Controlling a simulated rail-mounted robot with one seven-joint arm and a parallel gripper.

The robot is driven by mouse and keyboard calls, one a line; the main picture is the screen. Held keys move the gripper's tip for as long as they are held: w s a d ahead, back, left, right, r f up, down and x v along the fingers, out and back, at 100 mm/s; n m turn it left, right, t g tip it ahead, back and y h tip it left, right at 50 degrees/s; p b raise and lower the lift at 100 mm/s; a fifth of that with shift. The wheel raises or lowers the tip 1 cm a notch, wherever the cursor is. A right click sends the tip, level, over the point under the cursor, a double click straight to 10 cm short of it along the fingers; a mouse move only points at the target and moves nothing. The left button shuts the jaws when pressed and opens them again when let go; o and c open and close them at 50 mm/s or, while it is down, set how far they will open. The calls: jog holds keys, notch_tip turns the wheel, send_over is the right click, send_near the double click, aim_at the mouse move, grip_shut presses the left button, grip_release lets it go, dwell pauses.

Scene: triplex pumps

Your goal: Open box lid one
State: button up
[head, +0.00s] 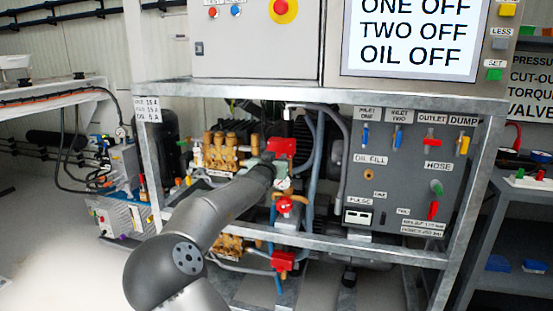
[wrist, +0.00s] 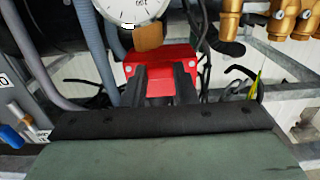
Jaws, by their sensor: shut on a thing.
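A red box (head: 282,146) is mounted high in the pump frame, right of the brass pump head. In the wrist view the same red box (wrist: 161,70) lies straight ahead, with a round white gauge (wrist: 133,10) beside it. The gauge also shows in the head view (head: 283,184), just below the box. My gripper (wrist: 160,84) has its two dark fingers against the box, shut on a part of it between them. The fingers hide the gripped part, and I cannot read any label or tell the lid from the body. In the head view my arm largely hides the gripper.
Red fittings (head: 285,205) and another red box (head: 283,260) sit lower on the same pipework. Brass pump parts (head: 228,150) are close on the left. Grey hoses (wrist: 92,50) run close beside the gripper. A grey valve panel (head: 405,180) stands right, inside the metal frame.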

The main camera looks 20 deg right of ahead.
aim_at(280, 147)
jog(key=shift+s+a+r+g+y+p, duration=0.15)
jog(key=shift+r+g+y+p, duration=0.45)
jog(key=shift+p, duration=1.5)
jog(key=shift+s+a+r+g+y+p, duration=0.2)
jog(key=shift+r+p, duration=0.6)
jog(key=shift+p, duration=1.3)
jog(key=g+p, duration=0.1)
jog(key=p, duration=0.2)
jog(key=r+g+y+p, duration=0.1)
jog(key=p, duration=0.3)
jog(key=shift+s+r, duration=0.15)
jog(key=shift+r, duration=0.15)
jog(key=r+g+y+p, duration=0.1)
jog(key=g+y+p, duration=0.1)
jog(key=p, duration=0.6)
jog(key=shift+r+g+p, duration=0.3)
jog(key=shift+r+p, duration=0.05)
jog(key=shift+p, duration=0.05)
jog(key=g+y+p, duration=0.1)
jog(key=p, duration=0.1)
jog(key=y+p, duration=0.1)
jog(key=p, duration=0.2)
jog(key=shift+d+r+g, duration=0.1)
jog(key=shift+r+g, duration=0.25)
jog(key=shift+g, duration=0.05)
jog(key=shift+y, duration=0.3)
jog(key=o, duration=1)
